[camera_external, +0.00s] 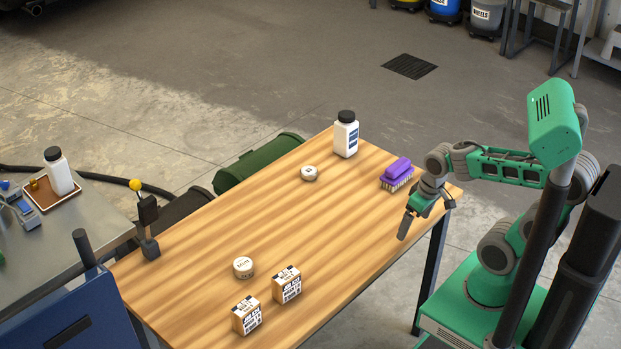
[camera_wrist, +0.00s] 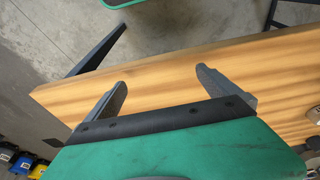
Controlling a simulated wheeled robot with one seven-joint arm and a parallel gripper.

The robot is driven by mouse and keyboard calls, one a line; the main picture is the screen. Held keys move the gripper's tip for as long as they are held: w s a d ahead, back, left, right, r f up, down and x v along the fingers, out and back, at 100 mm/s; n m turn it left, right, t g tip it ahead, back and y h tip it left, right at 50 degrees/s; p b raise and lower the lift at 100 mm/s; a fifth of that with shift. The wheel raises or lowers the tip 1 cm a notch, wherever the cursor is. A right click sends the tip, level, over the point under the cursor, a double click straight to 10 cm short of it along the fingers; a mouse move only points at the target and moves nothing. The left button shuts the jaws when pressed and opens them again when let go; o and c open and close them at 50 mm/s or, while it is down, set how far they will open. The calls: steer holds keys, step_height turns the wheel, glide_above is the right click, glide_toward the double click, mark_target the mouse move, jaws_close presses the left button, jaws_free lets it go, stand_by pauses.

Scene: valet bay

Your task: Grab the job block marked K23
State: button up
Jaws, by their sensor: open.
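Two small pale blocks with black printed labels stand near the front edge of the wooden table in the external view, a nearer block (camera_external: 246,315) and another block (camera_external: 287,285) just to its right. The print is too small to tell which one reads K23. My gripper (camera_external: 425,215) is over the right end of the table, well apart from both blocks. In the wrist view my gripper (camera_wrist: 162,80) has its two fingers spread with only table wood between them. Neither block shows in the wrist view.
On the table (camera_external: 205,250) are a round tin (camera_external: 243,267), another small tin (camera_external: 309,173), a white bottle (camera_external: 345,138), a purple brush (camera_external: 397,173) close to my gripper and a black stand with a yellow knob (camera_external: 149,220). The table's middle is clear.

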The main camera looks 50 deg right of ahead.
steer(key=shift+c, duration=0.3)
steer(key=c, duration=0.8)
steer(key=shift+w+a, duration=0.1)
